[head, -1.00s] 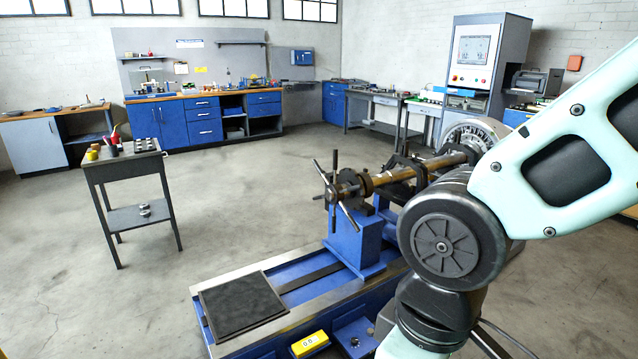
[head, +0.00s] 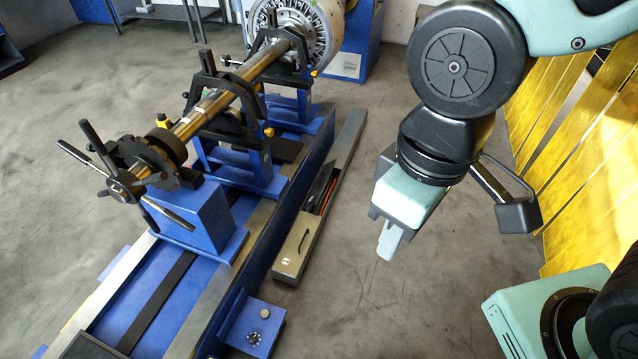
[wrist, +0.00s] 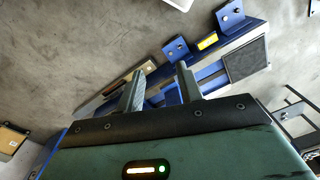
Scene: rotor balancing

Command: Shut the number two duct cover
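A long grey duct (head: 346,139) lies on the floor along the right side of the blue machine bed. Beyond this cover a stretch of the duct is open, showing dark and orange-red contents (head: 321,190). My gripper (head: 388,241) hangs above the floor to the right of the duct, apart from it. In the wrist view its two fingers (wrist: 160,84) are spread with nothing seen between them. They partly hide the duct there.
The blue machine bed (head: 185,290) bears a long shaft (head: 205,108) and a spoked handwheel (head: 125,180). A blue box with a knob (head: 252,328) stands at its near right. Yellow panels (head: 590,150) stand at the right. Floor right of the duct is clear.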

